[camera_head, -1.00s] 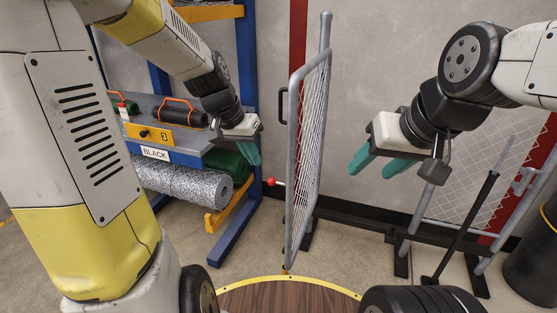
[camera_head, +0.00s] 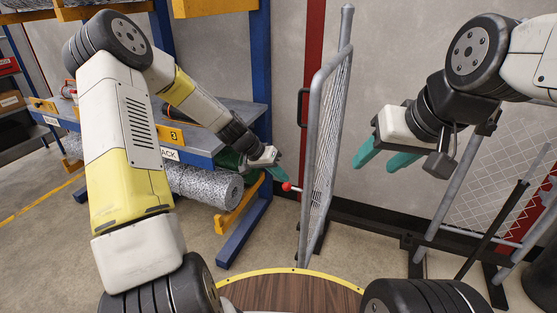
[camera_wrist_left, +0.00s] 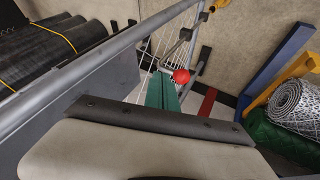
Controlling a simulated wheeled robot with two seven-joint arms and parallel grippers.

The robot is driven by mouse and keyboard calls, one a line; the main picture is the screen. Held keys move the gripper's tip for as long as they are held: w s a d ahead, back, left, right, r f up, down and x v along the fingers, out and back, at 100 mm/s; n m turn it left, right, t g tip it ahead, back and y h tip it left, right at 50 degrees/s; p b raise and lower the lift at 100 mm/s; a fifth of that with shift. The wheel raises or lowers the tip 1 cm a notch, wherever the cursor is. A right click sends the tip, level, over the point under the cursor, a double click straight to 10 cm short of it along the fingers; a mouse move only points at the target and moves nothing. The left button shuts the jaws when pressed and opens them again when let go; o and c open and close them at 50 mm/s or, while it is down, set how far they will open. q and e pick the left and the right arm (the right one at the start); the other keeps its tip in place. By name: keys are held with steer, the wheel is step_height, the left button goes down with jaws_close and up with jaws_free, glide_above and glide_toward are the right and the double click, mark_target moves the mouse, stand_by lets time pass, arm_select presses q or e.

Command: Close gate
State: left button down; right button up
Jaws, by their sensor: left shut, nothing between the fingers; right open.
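The gate (camera_head: 322,150) is a grey tube frame with chain-link mesh, standing swung open and seen nearly edge-on in the head view. A red ball knob (camera_head: 287,187) sticks out on its left side. A dark handle (camera_head: 302,108) sits higher on that side. My left gripper (camera_head: 279,174) is shut and empty, just above and left of the red knob; I cannot tell if it touches. The left wrist view shows its teal fingers (camera_wrist_left: 162,92) beside the red knob (camera_wrist_left: 181,77). My right gripper (camera_head: 380,158) is open and empty, right of the gate.
A blue rack (camera_head: 262,80) with a grey shelf and a mesh roll (camera_head: 205,186) stands left of the gate. A fixed mesh panel (camera_head: 490,185) stands at the right. A round wooden top (camera_head: 290,293) with a yellow rim is in front. Floor left of the gate is clear.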

arm_select(q)
steer(key=d+f, duration=0.2)
steer(key=d, duration=0.3)
steer(key=shift+s+d+f, duration=0.3)
steer(key=shift+d+f, duration=0.05)
steer(key=shift+d, duration=0.05)
